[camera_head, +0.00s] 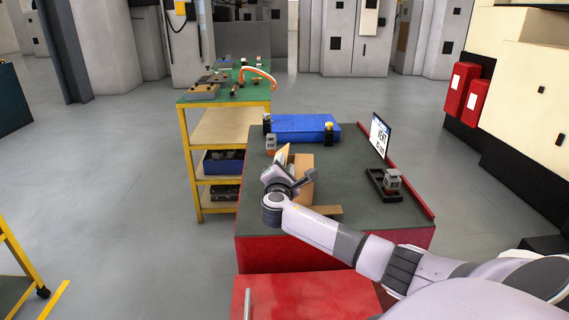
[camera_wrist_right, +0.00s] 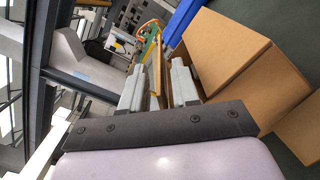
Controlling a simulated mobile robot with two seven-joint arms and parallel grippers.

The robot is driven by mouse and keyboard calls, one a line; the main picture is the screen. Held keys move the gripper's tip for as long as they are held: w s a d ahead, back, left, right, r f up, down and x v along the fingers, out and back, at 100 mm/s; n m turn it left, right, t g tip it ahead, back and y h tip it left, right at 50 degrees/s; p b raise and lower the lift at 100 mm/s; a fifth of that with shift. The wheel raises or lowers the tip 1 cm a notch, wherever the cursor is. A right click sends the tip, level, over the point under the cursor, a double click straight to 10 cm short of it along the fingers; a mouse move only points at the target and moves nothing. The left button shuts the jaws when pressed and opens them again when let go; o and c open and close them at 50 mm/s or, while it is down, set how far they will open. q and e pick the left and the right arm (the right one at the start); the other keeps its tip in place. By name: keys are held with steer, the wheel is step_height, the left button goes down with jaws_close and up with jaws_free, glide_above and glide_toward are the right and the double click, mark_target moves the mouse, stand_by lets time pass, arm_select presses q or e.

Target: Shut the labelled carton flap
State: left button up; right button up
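An open brown cardboard carton (camera_head: 304,190) stands on the dark top of the red workbench, partly hidden by my right arm. One tan flap (camera_head: 283,154) stands up at its left side; another flap (camera_head: 326,210) sticks out at the near right. My right gripper (camera_head: 277,167) is at the carton's left side, by the raised flap. In the right wrist view, the fingers of my right gripper (camera_wrist_right: 157,84) are apart. A thin tan flap (camera_wrist_right: 157,68) shows edge-on between them, with gaps on both sides. The carton (camera_wrist_right: 235,65) is right of the fingers. I cannot make out a label. My left gripper is out of view.
A sign panel (camera_head: 380,136) and a black tray with a grey block (camera_head: 392,180) are on the right. A yellow-framed green table (camera_head: 224,97) stands at the back left.

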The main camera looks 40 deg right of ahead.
steer(key=shift+x, duration=0.9)
steer(key=shift+c, duration=0.3)
jaws_close()
steer(key=shift+d+f+m+b, duration=0.1)
steer(key=shift+f+m+b, duration=0.4)
steer(key=shift+b, duration=0.25)
steer(key=shift+s+d+m+b, duration=0.25)
steer(key=shift+m+b, duration=0.45)
steer(key=shift+m, duration=0.2)
steer(key=shift+c, duration=1.3)
jaws_free()
steer(key=shift+a, duration=0.1)
